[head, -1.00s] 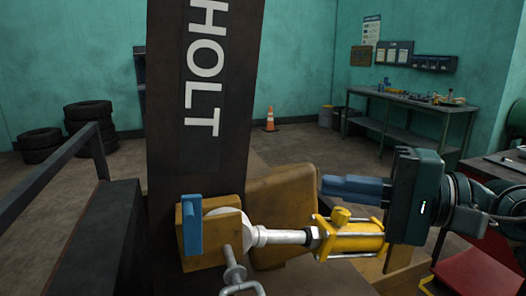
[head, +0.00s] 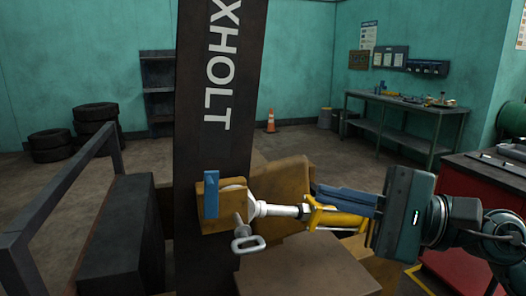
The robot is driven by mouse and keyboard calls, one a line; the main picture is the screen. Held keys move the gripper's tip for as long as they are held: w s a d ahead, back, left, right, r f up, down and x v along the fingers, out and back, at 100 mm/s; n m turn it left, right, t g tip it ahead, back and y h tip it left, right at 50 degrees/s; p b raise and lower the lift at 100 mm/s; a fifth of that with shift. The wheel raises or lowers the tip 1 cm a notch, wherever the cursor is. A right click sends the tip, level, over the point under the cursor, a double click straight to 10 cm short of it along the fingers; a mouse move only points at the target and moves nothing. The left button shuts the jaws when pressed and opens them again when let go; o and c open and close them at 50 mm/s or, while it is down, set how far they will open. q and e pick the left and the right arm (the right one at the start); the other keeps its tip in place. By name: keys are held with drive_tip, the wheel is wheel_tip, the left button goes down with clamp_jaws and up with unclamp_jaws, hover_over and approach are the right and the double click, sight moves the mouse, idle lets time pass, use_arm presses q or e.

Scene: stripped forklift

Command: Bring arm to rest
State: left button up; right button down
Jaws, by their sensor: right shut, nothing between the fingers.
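My right gripper (head: 318,193) comes in from the right, its blue fingers shut with nothing between them and pointing left. It shows in front of the yellow hydraulic cylinder (head: 340,219) and covers part of it; I cannot tell whether they touch. The cylinder's silver rod (head: 277,210) runs left to a brown bracket (head: 216,224) on the dark mast (head: 205,150). A blue upright piece (head: 211,194) sits on the bracket. A metal pin with a loop handle (head: 247,244) hangs beside the rod end. My left gripper is not in view.
A dark rail (head: 60,195) and block (head: 125,235) stand at the left. A red cabinet (head: 480,190) stands at the right behind my arm. A workbench (head: 405,105), an orange cone (head: 270,122) and stacked tires (head: 95,125) are far back, with open floor between.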

drive_tip(key=w+d+f+n+t+h, duration=0.2)
drive_tip(key=w+f+n+t+h, duration=0.3)
drive_tip(key=f+n, duration=0.8)
drive_tip(key=d+f+n+t+h, duration=0.35)
drive_tip(key=f+n+t, duration=0.35)
drive_tip(key=n, duration=1.2)
drive_tip(key=s+f+m+g+h, duration=0.2)
drive_tip(key=s+f+m, duration=0.3)
drive_tip(key=f, duration=0.3)
drive_tip(key=s+f+m+g+h+p, duration=0.1)
drive_tip(key=s+f+m+g+h, duration=0.1)
drive_tip(key=s+f+m, duration=0.3)
drive_tip(key=s+a+f+m+g+h, duration=0.1)
drive_tip(key=s+f+m, duration=0.4)
drive_tip(key=f+m, duration=0.5)
wheel_tip(320, 180, down, 2)
drive_tip(key=g+h, duration=0.1)
drive_tip(key=g, duration=0.1)
drive_tip(key=shift+g, duration=0.3)
drive_tip(key=shift+h, duration=0.25)
